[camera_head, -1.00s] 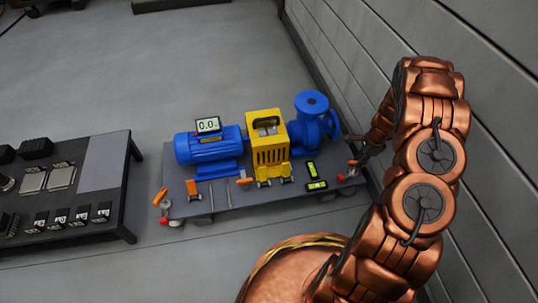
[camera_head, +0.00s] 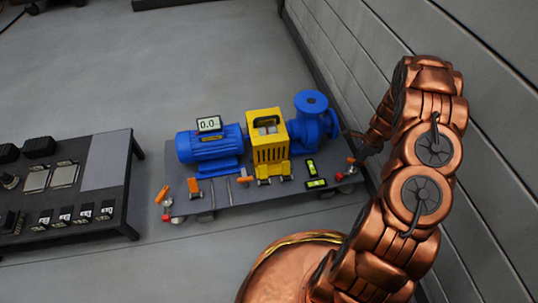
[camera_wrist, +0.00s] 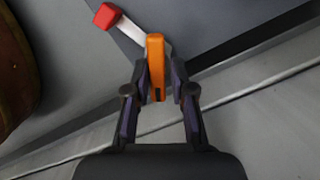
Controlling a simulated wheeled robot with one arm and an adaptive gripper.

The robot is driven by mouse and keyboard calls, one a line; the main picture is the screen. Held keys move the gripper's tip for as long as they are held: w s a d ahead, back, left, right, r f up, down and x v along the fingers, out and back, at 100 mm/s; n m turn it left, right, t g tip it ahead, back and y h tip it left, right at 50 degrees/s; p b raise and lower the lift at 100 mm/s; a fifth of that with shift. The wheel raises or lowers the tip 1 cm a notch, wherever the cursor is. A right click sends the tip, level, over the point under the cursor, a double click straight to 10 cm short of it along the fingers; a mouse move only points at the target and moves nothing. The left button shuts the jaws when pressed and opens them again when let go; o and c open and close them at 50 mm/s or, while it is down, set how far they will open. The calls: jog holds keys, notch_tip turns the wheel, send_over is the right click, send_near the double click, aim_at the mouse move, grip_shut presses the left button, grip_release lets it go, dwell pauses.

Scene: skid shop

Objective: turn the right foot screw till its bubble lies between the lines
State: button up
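The right foot screw has an orange upright grip (camera_wrist: 156,62) on a pale crank arm with a red knob (camera_wrist: 105,16) at the other end. In the head view its red knob (camera_head: 340,176) shows at the skid's right front corner. My gripper (camera_wrist: 160,72) has its two fingers on either side of the orange grip; whether both touch it is unclear. In the head view my gripper is small and hard to make out. Two yellow-green bubble levels, one (camera_head: 311,167) and another (camera_head: 317,184), lie near that corner; their bubbles are too small to judge.
The dark skid plate (camera_head: 222,200) carries a blue motor (camera_head: 208,150), yellow guard (camera_head: 268,140) and blue pump (camera_head: 312,120). A grey wall (camera_head: 470,80) runs close on the right. A dark table (camera_head: 105,160) stands left.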

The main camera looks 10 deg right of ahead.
jog(key=o, duration=0.5)
jog(key=shift+r+p, duration=2.05)
jog(key=shift+r, duration=1.45)
